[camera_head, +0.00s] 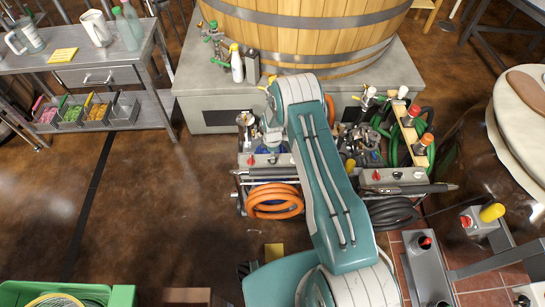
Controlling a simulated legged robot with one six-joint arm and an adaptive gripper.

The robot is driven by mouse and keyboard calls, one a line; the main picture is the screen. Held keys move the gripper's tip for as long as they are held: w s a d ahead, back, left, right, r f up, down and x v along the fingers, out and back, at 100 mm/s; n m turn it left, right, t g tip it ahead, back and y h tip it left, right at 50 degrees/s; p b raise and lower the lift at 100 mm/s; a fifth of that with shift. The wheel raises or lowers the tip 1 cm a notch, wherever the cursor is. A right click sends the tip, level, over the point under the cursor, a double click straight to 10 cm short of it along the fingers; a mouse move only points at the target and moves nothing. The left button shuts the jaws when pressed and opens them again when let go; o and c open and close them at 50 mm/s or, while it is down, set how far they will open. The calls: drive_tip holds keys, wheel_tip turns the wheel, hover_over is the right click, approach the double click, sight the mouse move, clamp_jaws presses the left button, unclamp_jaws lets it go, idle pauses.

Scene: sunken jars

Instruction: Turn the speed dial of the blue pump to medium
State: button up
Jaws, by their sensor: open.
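A low cart with pump gear stands below the wooden vat, and my teal arm crosses its middle. A little blue shows just left of my arm, probably part of the blue pump (262,149). Most of that unit is hidden behind my arm. Below the blue is a grey control panel (262,160) with small red parts; I cannot tell which is the speed dial or its setting. A second grey panel (393,176) with a red knob is right of my arm. I cannot make out my gripper; the arm's end seems hidden behind its upper link.
A coiled orange hose (274,200) and a dark hose (392,213) hang at the cart's front. The vat (310,30) stands behind on a grey plinth. A steel table (90,62) is at left, a green crate (122,295) at lower left. Floor at left is clear.

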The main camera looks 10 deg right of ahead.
drive_tip(key=shift+f, duration=1.3)
clamp_jaws()
